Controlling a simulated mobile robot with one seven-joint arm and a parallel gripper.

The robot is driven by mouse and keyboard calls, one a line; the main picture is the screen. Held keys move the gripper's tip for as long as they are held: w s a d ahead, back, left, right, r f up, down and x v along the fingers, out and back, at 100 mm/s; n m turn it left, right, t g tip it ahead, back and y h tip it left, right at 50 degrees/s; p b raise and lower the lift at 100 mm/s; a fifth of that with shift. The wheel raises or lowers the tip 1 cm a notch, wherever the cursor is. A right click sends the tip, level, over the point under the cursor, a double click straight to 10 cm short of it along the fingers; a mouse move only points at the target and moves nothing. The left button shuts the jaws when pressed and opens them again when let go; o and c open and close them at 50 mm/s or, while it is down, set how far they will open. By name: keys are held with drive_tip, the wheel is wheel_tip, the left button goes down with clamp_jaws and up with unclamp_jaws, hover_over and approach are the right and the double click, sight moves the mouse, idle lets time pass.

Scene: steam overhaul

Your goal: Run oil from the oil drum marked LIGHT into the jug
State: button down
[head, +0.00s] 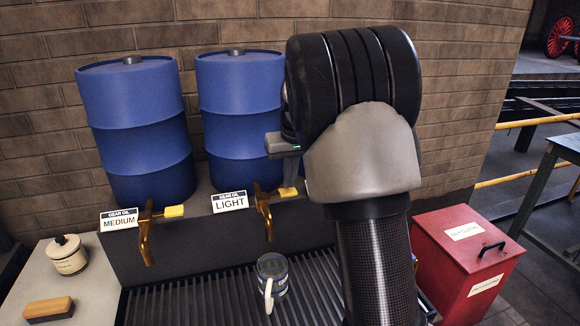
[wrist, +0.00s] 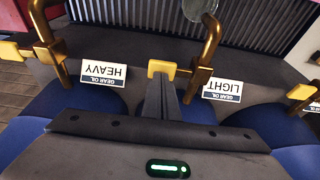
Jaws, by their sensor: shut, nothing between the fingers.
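The LIGHT oil drum (head: 240,100) is blue and stands against the brick wall, with a LIGHT label (head: 230,201) below it. Its brass tap (head: 265,212) has a yellow lever (head: 288,191) pointing sideways, like the neighbouring taps. No oil stream shows. The clear jug (head: 272,268) with a pale handle stands on the slatted grate below the LIGHT spout; part of it shows in the wrist view (wrist: 199,8). My gripper (wrist: 163,84) is shut and empty, its tips at the yellow lever (wrist: 161,68); I cannot tell whether they touch it. My arm hides much of it in the head view.
The MEDIUM drum (head: 138,125) and its tap (head: 147,230) are to the left. The HEAVY label (wrist: 104,72) and tap (wrist: 45,45) show in the wrist view. A red box (head: 462,255) is at right; a pot (head: 67,256) and brush (head: 49,308) are at left.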

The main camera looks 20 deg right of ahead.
sight(291, 191)
drive_tip(key=shift+f, duration=0.4)
drive_tip(key=shift+d+f+y, duration=0.35)
drive_tip(key=shift+y, duration=0.15)
drive_tip(key=f+y, duration=0.1)
drive_tip(key=f+y+b, duration=0.1)
drive_tip(key=y, duration=0.1)
drive_tip(key=shift+d+m, duration=0.3)
drive_tip(key=shift+d, duration=0.1)
drive_tip(key=shift+a+r, duration=0.15)
idle(1.1)
idle(1.0)
drive_tip(key=shift+r+p, duration=0.5)
drive_tip(key=shift+r, duration=0.3)
